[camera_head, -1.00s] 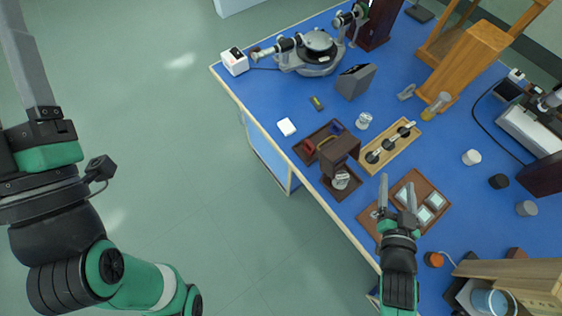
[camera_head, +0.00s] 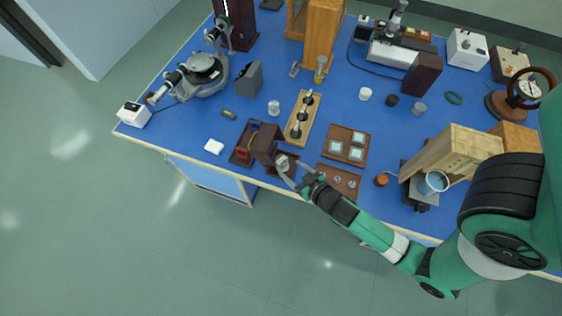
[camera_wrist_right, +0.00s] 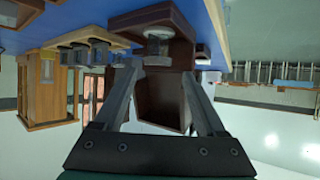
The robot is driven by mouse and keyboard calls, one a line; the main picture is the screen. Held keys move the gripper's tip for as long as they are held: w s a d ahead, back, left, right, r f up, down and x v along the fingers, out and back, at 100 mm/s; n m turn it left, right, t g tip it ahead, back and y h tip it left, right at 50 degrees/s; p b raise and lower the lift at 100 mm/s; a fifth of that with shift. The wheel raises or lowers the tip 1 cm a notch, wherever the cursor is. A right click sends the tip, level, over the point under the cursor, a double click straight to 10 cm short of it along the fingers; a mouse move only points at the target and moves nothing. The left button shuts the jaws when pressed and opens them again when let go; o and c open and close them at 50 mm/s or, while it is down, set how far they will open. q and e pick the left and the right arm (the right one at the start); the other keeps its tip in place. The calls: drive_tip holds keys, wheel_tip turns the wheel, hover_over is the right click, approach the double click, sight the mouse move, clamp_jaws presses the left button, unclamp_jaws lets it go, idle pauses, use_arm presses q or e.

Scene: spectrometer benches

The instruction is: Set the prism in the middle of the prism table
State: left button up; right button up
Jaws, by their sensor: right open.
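The spectrometer's round dark prism table (camera_head: 203,68) is at the back left, between two telescope-like tubes, and looks bare. My left gripper is out of view.
A wooden rack with dark-topped pieces (camera_head: 301,117) and a glass jar (camera_head: 273,107) stand behind the box. A tray of square plates (camera_head: 345,146) lies to the right. A grey block (camera_head: 249,79) stands near the spectrometer. Blue bench is clear around the white pad (camera_head: 214,146).

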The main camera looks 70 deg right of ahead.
sight(284, 163)
drive_tip(key=x, duration=0.5)
drive_tip(key=shift+w+d+f+b, duration=0.2)
drive_tip(key=shift+w+d+b, duration=0.05)
drive_tip(key=shift+b, duration=0.05)
clamp_jaws()
